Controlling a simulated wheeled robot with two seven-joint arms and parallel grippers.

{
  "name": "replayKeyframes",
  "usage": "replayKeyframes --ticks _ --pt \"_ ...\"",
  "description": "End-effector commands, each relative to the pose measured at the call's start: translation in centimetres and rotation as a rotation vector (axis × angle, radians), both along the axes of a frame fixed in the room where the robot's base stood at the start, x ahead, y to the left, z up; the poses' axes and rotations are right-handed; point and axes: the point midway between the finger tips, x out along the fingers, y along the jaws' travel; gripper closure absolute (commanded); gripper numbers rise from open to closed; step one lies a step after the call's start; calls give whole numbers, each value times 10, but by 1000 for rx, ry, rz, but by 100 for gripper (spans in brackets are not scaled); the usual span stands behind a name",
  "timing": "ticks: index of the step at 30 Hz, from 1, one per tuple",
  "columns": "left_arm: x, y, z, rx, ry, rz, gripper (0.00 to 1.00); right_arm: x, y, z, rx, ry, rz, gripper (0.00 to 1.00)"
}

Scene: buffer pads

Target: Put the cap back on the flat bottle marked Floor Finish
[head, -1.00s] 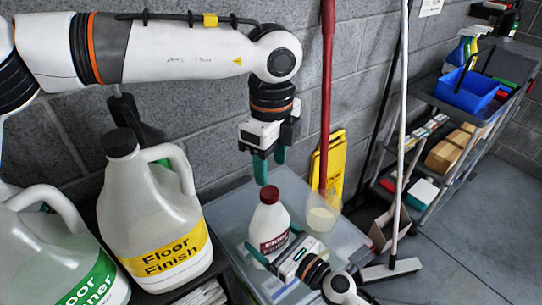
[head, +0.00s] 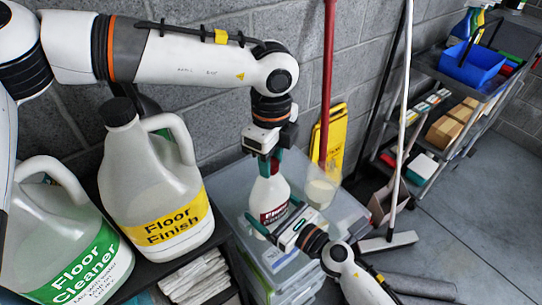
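A small white bottle (head: 268,193) with a dark red label stands upright on a clear lidded bin; its label is too small to read surely. My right gripper (head: 272,218) reaches in from the lower right and is shut on the bottle's lower body, a finger at each side. My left gripper (head: 270,163) points down at the bottle's top. Its teal fingers are close together around the dark red cap, which they mostly hide. A large jug (head: 150,185) on the left has a yellow label reading Floor Finish and wears a black cap (head: 117,111).
A Floor Cleaner jug (head: 62,235) stands beside the large jug on a dark shelf. A translucent cup (head: 320,192) is just right of the bottle. A red pole (head: 328,80), yellow sign (head: 330,140) and broom (head: 388,243) stand behind. Open floor lies right.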

Motion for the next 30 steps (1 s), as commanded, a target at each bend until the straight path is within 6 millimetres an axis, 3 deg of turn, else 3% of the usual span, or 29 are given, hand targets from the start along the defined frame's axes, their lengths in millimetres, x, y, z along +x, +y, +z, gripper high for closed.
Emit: replayKeyframes --ticks 1,4,11,21,30 --pt "-1 0 0 1 2 -1 78 0 0 0 2 2 -2 75" --pt "-1 0 0 2 3 -1 94 1 -1 0 2 2 -2 75" --pt "-2 0 -1 0 5 -74 95 1 -1 0 3 3 -4 75" --pt "-3 2 -1 1 6 -556 95 1 -2 0 3 4 -6 75" --pt "-3 3 -1 3 6 -603 95 2 -2 0 5 4 -7 75"
